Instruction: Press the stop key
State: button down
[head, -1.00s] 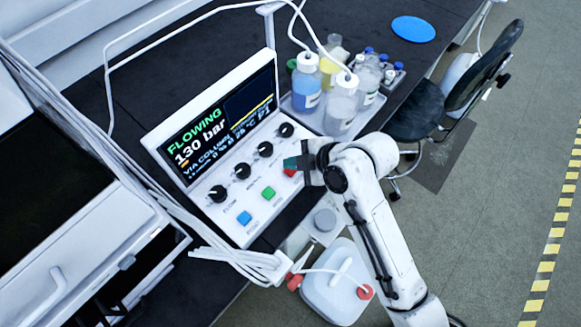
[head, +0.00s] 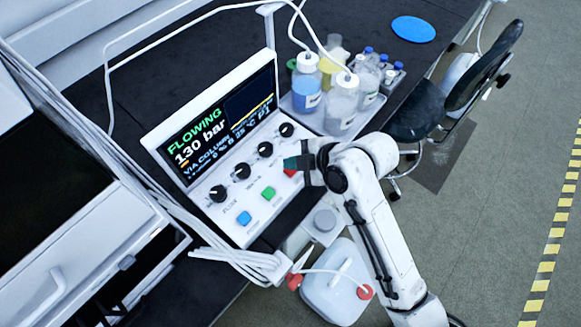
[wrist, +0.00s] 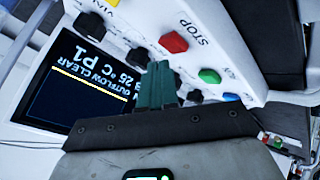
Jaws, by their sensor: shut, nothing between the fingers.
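The stop key is a red key (wrist: 174,42) with the label STOP beside it in the wrist view. In the head view the red key (head: 290,172) is mostly hidden behind my gripper (head: 291,163). The key sits on the sloping white control panel (head: 235,205), below the row of black knobs. In the wrist view my gripper (wrist: 158,68) has its teal fingers together and empty, with the red key just beyond and to the right of the tips. I cannot tell whether the fingertips touch the panel. The screen (head: 215,120) reads FLOWING, 130 bar.
A green key (head: 268,193) and a blue key (head: 244,218) share the panel, with several black knobs (head: 242,170) above. Bottles in a tray (head: 375,102) stand behind. White tubes (head: 235,258) run past the panel's lower left. A white can (head: 335,285) stands below.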

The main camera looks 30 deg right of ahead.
aim_at(294, 172)
jog(key=shift+f, duration=0.2)
jog(key=shift+f, duration=0.25)
jog(key=shift+f+b, duration=0.4)
jog(key=shift+f, duration=0.1)
dwell(0.9)
dwell(0.3)
jog(key=shift+r+p, duration=0.95)
notch_tip(294, 172, up, 5)
jog(key=p, duration=0.4)
jog(key=shift+p, duration=0.4)
